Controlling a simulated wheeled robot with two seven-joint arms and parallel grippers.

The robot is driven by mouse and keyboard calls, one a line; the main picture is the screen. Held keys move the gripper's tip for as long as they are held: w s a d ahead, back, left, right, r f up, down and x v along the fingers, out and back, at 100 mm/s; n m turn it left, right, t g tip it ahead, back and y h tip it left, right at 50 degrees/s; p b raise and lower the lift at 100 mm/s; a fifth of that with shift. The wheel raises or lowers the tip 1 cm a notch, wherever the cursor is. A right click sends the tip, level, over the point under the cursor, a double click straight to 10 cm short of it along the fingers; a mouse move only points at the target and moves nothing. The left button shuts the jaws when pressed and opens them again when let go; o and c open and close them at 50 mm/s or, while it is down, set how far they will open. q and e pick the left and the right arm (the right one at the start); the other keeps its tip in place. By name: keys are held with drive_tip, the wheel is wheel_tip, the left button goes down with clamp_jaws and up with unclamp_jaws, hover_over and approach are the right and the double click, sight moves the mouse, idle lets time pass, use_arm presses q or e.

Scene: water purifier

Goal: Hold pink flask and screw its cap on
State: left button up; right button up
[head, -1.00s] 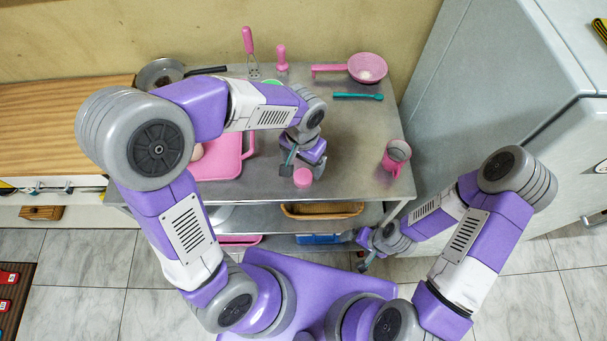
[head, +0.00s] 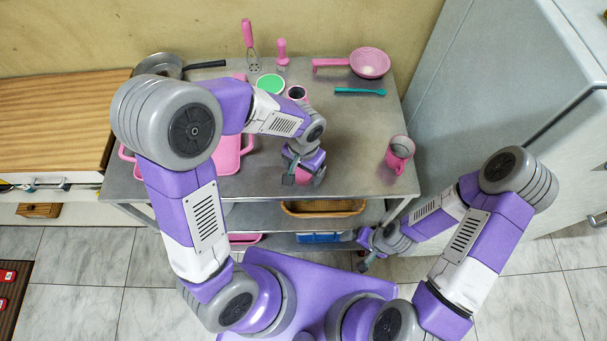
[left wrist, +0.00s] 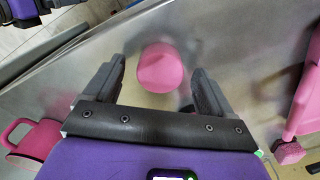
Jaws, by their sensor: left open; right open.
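The pink cap (head: 303,177) lies near the front edge of the metal table. In the left wrist view the cap (left wrist: 160,68) sits between the two fingers, with a visible gap to each side. My left gripper (head: 304,180) is open around it and partly covers it in the head view. An open-topped pink vessel with a dark mouth, which looks like the flask (head: 297,92), stands upright farther back; my left arm partly hides it. My right gripper (head: 366,262) is open and empty, low in front of the table.
A pink mug (head: 400,155) stands at the table's right. A green-topped round item (head: 270,84) is beside the flask. A pink tray (head: 229,160) lies left. The middle right is clear.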

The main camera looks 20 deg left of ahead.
sight(303, 173)
use_arm(q)
drive_tip(key=c, duration=1.1)
drive_tip(key=shift+r, duration=0.15)
wheel_tip(303, 173, up, 10)
drive_tip(key=p, duration=0.3)
